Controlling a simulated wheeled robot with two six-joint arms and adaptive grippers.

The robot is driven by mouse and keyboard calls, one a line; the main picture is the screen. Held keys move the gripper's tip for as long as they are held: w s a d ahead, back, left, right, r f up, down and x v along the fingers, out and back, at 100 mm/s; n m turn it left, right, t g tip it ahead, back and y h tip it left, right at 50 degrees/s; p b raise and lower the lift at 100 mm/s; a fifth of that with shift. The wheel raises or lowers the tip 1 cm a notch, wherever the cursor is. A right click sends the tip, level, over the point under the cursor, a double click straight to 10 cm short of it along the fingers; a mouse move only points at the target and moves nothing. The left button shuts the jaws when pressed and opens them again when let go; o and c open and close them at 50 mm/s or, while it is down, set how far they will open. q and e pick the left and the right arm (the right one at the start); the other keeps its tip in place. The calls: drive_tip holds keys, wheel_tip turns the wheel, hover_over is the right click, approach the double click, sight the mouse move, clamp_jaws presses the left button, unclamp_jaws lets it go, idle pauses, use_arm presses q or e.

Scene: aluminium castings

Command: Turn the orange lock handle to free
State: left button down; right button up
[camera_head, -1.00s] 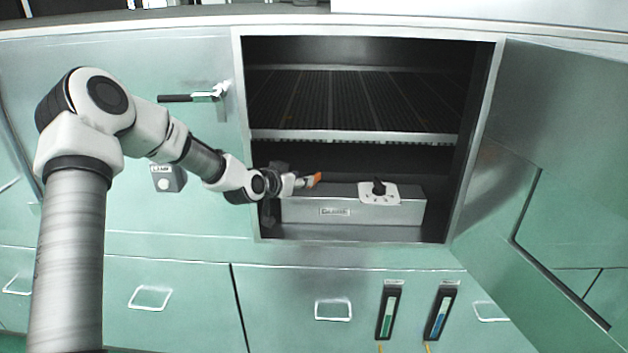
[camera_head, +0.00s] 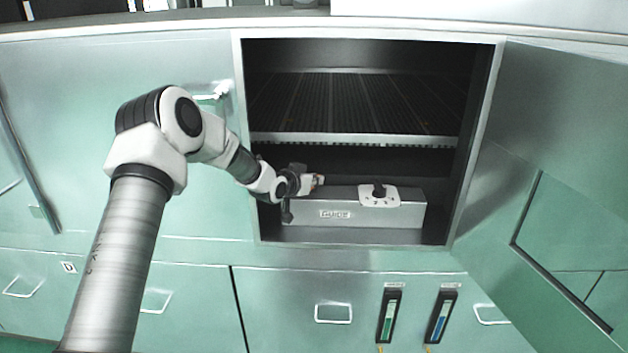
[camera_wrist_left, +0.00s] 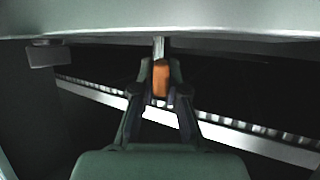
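The orange lock handle (camera_wrist_left: 161,80) shows in the left wrist view between the two fingers of my left gripper (camera_wrist_left: 161,84), below a pale metal stem. The fingers lie close along both its sides and look shut on it. In the head view my left gripper (camera_head: 315,182) is inside the open cabinet, at the left end of the grey guide box (camera_head: 300,213). My right gripper is not in view.
A white plate with a black knob (camera_head: 379,192) sits on the guide box. A ribbed shelf (camera_head: 350,138) spans the cabinet above. The cabinet door (camera_head: 570,150) stands open at the right. Drawers with handles (camera_head: 333,313) lie below.

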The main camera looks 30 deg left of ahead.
use_arm(q)
drive_tip(key=shift+n+y, duration=0.3)
drive_tip(key=shift+y, duration=0.1)
drive_tip(key=shift+r+n+y+p, duration=0.1)
drive_tip(key=shift+n+y+p, duration=0.4)
drive_tip(key=shift+y+p, duration=0.1)
drive_tip(key=n+g+y+p, duration=0.1)
drive_tip(key=n+y+p, duration=0.1)
drive_tip(key=shift+d+r+p, duration=0.1)
drive_tip(key=shift+r+p, duration=0.05)
drive_tip(key=shift+p, duration=0.2)
drive_tip(key=shift+f+n+g+y+p, duration=0.25)
drive_tip(key=shift+n+g+y+p, duration=0.35)
drive_tip(key=shift+n+y+p, duration=0.7)
drive_tip(key=c, duration=1.2)
unclamp_jaws()
